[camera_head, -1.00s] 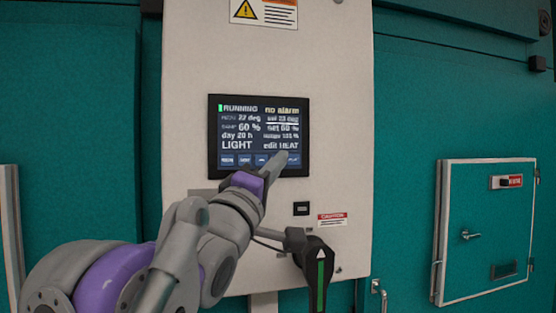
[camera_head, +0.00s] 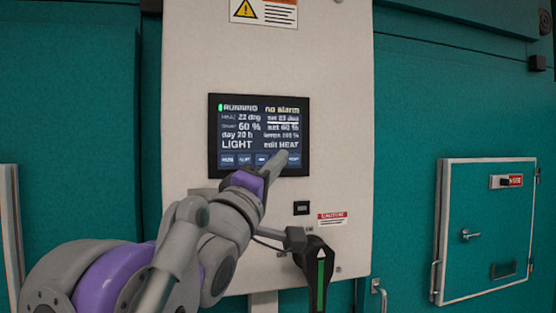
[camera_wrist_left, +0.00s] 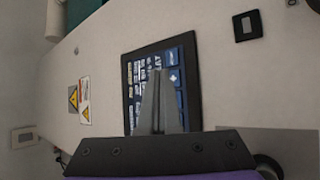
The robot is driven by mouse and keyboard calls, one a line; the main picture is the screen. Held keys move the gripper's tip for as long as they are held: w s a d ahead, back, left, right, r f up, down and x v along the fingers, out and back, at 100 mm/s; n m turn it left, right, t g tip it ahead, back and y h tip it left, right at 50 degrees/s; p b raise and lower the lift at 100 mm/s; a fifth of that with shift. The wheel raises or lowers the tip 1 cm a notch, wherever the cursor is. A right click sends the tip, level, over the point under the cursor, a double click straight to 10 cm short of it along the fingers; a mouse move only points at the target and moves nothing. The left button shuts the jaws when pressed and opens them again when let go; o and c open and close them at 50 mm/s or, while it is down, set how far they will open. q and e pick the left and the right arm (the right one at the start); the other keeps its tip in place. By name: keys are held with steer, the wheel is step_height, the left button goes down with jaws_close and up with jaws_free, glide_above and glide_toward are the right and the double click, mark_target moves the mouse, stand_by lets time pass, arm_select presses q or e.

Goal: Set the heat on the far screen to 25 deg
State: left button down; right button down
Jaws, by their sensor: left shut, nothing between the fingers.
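The screen (camera_head: 258,135) is a dark panel with white and yellow text on a pale cabinet. It reads RUNNING, no alarm, LIGHT and edit HEAT; the underlined set line looks like 23 deg, though the digits are small. A row of blue buttons (camera_head: 262,160) runs along its lower edge. My left gripper (camera_head: 284,155) is shut and empty, its tips over the lower right of the screen, covering part of the rightmost button. Whether they touch is unclear. In the left wrist view the closed fingers (camera_wrist_left: 158,90) stand in front of the screen (camera_wrist_left: 188,62). My right gripper is out of view.
The cabinet (camera_head: 190,60) has a small black square fitting (camera_head: 301,208) and a red-topped caution label (camera_head: 332,219) below the screen. A black piece with a green stripe (camera_head: 320,275) is lower down. A teal door with handles (camera_head: 485,260) is at right.

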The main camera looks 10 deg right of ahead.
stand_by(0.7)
arm_select(q)
steer(key=shift+w, duration=0.5)
steer(key=shift+w+p, duration=0.25)
steer(key=shift+p, duration=0.15)
stand_by(0.4)
steer(key=shift+s, duration=0.8)
steer(key=s, duration=0.5)
stand_by(0.5)
